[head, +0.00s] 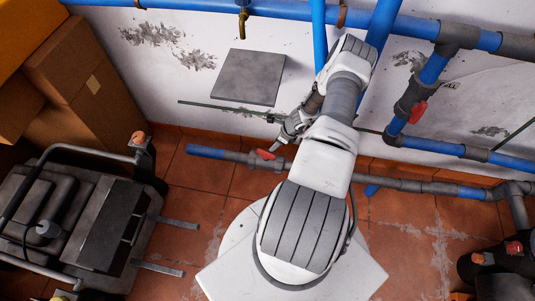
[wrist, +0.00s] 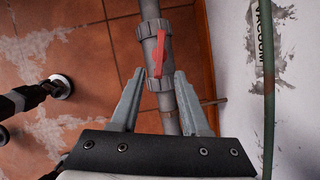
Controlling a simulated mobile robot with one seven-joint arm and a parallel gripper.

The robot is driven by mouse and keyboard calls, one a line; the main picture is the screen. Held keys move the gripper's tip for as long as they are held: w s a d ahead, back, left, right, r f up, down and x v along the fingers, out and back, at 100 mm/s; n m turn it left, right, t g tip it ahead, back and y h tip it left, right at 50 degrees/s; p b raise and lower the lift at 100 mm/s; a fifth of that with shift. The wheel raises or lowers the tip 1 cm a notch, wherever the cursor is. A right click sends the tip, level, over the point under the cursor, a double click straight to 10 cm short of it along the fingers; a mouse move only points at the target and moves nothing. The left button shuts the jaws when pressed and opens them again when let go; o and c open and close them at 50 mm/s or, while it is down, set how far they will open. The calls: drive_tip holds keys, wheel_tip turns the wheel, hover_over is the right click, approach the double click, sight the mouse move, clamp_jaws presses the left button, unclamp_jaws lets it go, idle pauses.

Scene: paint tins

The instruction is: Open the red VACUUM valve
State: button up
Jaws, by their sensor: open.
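The red valve handle (head: 265,154) sits on a grey valve body (head: 252,160) in the low pipe near the wall. In the wrist view the red handle (wrist: 160,52) lies roughly along the grey pipe, just beyond and between my fingertips. The word VACUUM (wrist: 264,32) is on the wall beside it. My gripper (wrist: 159,73) is open and empty, with a finger to each side of the handle's near end. In the head view my gripper (head: 275,133) is just above and right of the handle; contact cannot be told.
Another red-handled valve (head: 418,111) is on the blue pipe at right. A cart (head: 75,215) and cardboard boxes (head: 80,75) stand at left. A thin green rod or hose (wrist: 269,100) runs along the wall near my gripper. Tiled floor (head: 205,200) is open left of my base.

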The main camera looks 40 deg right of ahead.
sight(267, 153)
drive_tip(key=b+x, duration=0.3)
drive_tip(key=x, duration=0.7)
drive_tip(key=shift+b, duration=0.3)
drive_tip(key=shift+c, duration=0.2)
clamp_jaws()
